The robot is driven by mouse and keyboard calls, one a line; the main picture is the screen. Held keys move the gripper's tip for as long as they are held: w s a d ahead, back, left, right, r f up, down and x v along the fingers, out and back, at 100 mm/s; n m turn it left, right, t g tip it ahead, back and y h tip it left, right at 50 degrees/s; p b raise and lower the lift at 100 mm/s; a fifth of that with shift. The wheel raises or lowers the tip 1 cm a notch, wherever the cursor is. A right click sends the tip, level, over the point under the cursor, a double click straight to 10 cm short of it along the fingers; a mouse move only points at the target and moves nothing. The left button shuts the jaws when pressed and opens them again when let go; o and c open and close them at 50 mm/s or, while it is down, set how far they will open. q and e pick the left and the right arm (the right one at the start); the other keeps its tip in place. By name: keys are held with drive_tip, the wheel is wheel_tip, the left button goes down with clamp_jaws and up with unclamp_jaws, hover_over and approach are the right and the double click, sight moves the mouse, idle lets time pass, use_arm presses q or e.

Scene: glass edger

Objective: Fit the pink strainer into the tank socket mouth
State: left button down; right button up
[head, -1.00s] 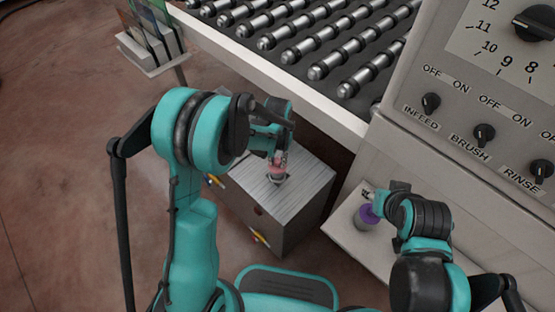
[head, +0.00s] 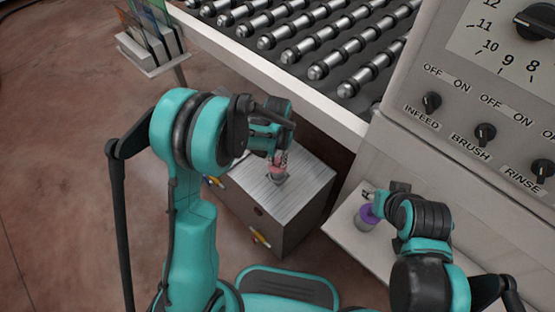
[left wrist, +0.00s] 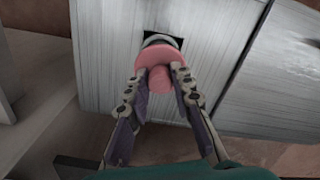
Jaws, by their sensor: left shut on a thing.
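The pink strainer (left wrist: 160,60) is between the fingers of my left gripper (left wrist: 158,80), which is shut on it. In the head view the left gripper (head: 279,157) points down over the metal-topped tank (head: 308,178), with a bit of the pink strainer (head: 276,169) showing below it. The socket mouth (left wrist: 161,39) shows as a grey ring in a dark square opening, largely covered by the strainer. The strainer is at or just over the mouth; I cannot tell how deep it sits.
A roller conveyor (head: 300,45) lies behind the tank. Open floor lies left.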

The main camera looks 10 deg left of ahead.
sight(278, 169)
use_arm(q)
drive_tip(key=shift+f+b, duration=0.5)
drive_tip(key=shift+f, duration=2.7)
drive_tip(key=c, duration=1.2)
unclamp_jaws()
wheel_tip(278, 169, up, 12)
drive_tip(key=shift+r, duration=0.1)
drive_tip(key=s+a+r+t, duration=0.2)
drive_tip(key=s+r, duration=0.2)
drive_tip(key=s, duration=0.2)
drive_tip(key=s+a+r+n+t, duration=0.1)
drive_tip(key=s+a+r+t, duration=0.1)
drive_tip(key=s+r, duration=0.2)
drive_tip(key=s+a+r+t, duration=0.3)
drive_tip(key=s+r, duration=0.1)
drive_tip(key=s, duration=0.3)
drive_tip(key=shift+s+n, duration=0.3)
drive_tip(key=shift+n, duration=0.1)
